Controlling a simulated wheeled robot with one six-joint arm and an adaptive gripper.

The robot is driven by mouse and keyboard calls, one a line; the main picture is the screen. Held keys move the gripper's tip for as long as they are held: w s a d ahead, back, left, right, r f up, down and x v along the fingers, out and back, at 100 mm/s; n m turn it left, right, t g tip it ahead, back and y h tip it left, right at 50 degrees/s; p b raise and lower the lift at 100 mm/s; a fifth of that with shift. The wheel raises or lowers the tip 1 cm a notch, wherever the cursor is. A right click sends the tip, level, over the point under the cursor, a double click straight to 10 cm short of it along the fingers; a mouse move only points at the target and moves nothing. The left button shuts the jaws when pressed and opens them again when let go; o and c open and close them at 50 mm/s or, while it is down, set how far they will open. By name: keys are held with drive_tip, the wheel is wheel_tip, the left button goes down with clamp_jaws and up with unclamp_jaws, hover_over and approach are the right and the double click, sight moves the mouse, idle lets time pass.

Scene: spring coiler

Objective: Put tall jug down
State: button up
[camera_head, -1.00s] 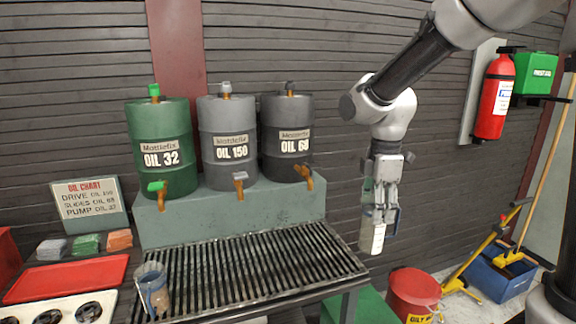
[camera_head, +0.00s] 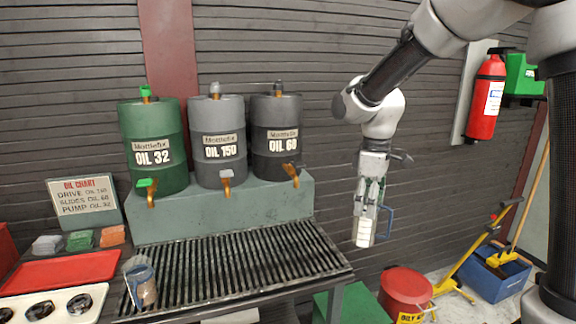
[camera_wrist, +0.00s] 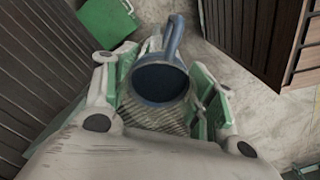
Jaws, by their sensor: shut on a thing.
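The tall jug (camera_head: 364,233) is pale with a blue handle on its right side. My gripper (camera_head: 369,200) is shut on it and holds it up in the air, just right of and above the right end of the slatted grate (camera_head: 235,258). In the wrist view the jug's dark blue open mouth and handle (camera_wrist: 161,82) lie between the green-padded fingers of my gripper (camera_wrist: 165,98). Much of the jug's body is hidden by the gripper. A shorter clear jug with a blue rim (camera_head: 141,284) stands on the grate's left end.
Green (camera_head: 153,150) and grey (camera_head: 219,145) oil drums stand on a ledge behind the grate, with taps over it. A red tray (camera_head: 65,270) lies at left. A red bin (camera_head: 405,292) stands on the floor below right. The grate's middle and right are clear.

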drive_tip(key=w+f+m, duration=0.1)
drive_tip(key=m, duration=0.1)
drive_tip(key=w+f+m, duration=0.2)
drive_tip(key=shift+d, duration=0.15)
drive_tip(key=w+d+f+m, duration=0.1)
drive_tip(key=d+f+m, duration=0.2)
drive_tip(key=f, duration=0.5)
drive_tip(key=d+f+m, duration=0.4)
drive_tip(key=d+f, duration=0.2)
drive_tip(key=f, duration=0.3)
drive_tip(key=shift+w+m, duration=0.3)
drive_tip(key=shift+w, duration=0.1)
